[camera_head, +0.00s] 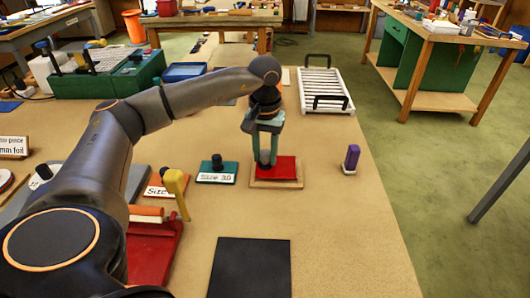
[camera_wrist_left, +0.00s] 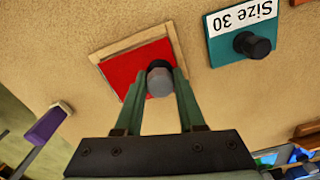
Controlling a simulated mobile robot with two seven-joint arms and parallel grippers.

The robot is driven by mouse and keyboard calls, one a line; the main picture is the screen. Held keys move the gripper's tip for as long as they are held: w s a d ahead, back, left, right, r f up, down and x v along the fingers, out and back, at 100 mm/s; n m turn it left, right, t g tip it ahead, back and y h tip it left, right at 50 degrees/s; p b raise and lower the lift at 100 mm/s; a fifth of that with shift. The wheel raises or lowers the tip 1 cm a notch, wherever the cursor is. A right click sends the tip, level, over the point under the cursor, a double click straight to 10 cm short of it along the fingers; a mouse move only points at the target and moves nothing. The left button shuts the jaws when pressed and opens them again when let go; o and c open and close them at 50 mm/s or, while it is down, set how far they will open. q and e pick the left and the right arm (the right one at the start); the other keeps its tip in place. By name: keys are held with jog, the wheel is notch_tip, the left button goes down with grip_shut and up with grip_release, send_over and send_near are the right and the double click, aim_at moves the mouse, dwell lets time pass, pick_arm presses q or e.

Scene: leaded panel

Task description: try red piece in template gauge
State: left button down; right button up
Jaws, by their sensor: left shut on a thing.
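The red piece (camera_head: 284,168) is a flat red square plate with a dark grey knob (camera_wrist_left: 160,80). It lies in or just above the pale wooden template gauge (camera_head: 277,184), and I cannot tell whether it is fully seated. In the left wrist view, the gauge's rim (camera_wrist_left: 108,48) shows along the edges of the red piece (camera_wrist_left: 128,72). My left gripper (camera_head: 265,163) points down with its green fingers shut on the knob. The fingers (camera_wrist_left: 160,88) hide part of the plate. My right gripper is not in view.
A teal block labelled Size 30 (camera_head: 217,172) stands to the left, with another labelled block (camera_head: 158,188) beyond it. A purple-topped item (camera_head: 352,157) stands to the right. A black mat (camera_head: 249,268) lies in front, and a white rack (camera_head: 325,92) lies behind.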

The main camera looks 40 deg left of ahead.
pick_arm(q)
jog(key=shift+f+b, duration=0.5)
jog(key=shift+f, duration=0.35)
jog(key=shift+c, duration=2.2)
grip_release()
notch_tip(320, 180, up, 13)
jog(key=shift+f, duration=0.2)
jog(key=shift+f, duration=0.1)
